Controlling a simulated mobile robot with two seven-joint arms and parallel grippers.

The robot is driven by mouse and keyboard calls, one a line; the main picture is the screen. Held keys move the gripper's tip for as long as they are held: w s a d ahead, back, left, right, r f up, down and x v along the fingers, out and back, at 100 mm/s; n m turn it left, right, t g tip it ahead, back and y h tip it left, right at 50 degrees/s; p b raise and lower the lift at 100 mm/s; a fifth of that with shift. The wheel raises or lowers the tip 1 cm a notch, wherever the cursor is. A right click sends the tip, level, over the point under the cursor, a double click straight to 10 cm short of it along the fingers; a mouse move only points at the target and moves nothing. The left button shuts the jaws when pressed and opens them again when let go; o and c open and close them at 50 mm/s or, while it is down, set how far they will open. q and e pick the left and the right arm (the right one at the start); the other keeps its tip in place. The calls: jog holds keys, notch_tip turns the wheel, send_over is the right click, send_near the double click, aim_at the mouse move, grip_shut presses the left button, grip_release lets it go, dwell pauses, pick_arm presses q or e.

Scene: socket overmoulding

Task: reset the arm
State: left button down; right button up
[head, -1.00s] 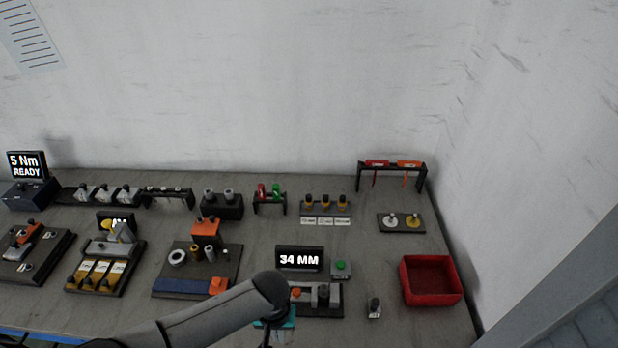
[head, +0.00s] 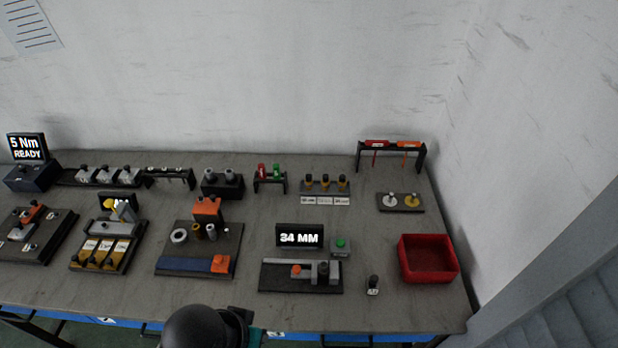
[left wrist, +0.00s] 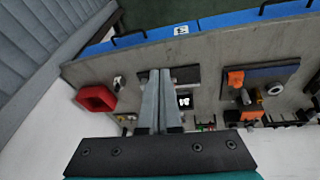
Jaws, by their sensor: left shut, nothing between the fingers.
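My left gripper (left wrist: 160,75) shows in the left wrist view, its two long grey fingers together with nothing between them. It points over the bench beside the 34 MM gauge station (head: 301,277). In the head view my arm shows only as a dark rounded link at the bottom edge, in front of the bench; the gripper's fingers are not visible there. My right gripper is in neither view.
The bench (head: 420,305) holds several fixtures. A red bin (head: 428,258) stands at its right end, with a small dark part (head: 373,285) left of it. A rack with red and orange tools (head: 391,146) stands at the back right. The front right strip is bare.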

pick_arm(q)
jog(key=s+a+r+y, duration=0.2)
jog(key=s+a+r, duration=0.1)
jog(key=a, duration=0.4)
notch_tip(320, 180, down, 34)
jog(key=s+b, duration=0.2)
jog(key=b, duration=1)
jog(key=s+a+f+g+b, duration=0.1)
jog(key=s+f+b, duration=0.5)
jog(key=f, duration=0.6)
jog(key=s+a+f+g+b, duration=0.1)
jog(key=s+f+b, duration=0.5)
jog(key=s+f, duration=0.3)
notch_tip(320, 180, down, 5)
jog(key=shift+s+a+r, duration=0.2)
jog(key=shift+s+a, duration=0.15)
jog(key=shift+a, duration=0.05)
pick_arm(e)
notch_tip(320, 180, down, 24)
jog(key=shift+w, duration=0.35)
